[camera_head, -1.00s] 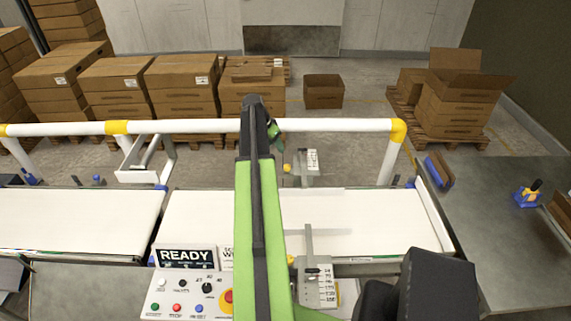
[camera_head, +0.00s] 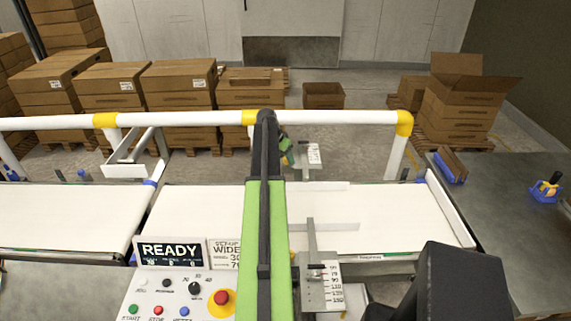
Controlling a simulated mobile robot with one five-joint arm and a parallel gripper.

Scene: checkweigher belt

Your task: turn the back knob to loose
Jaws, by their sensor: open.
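My green and black arm reaches forward over the belt, and my gripper (camera_head: 287,150) is partly visible past the arm's far end, at the back guard rail. It is open. The back scale plate (camera_head: 314,154) stands just right of my gripper at the belt's far edge. A small yellow patch next to the gripper may be the back knob, but the gripper and arm largely cover it. I cannot tell its setting or whether the fingers touch it. The front scale plate (camera_head: 326,289) is at the near edge, right of my arm.
A white rail (camera_head: 340,118) with yellow joints runs along the belt's back. The white belt (camera_head: 400,220) is empty. A control panel (camera_head: 170,295) with a READY display and red stop button (camera_head: 221,298) stands at the front left. Cartons are stacked beyond.

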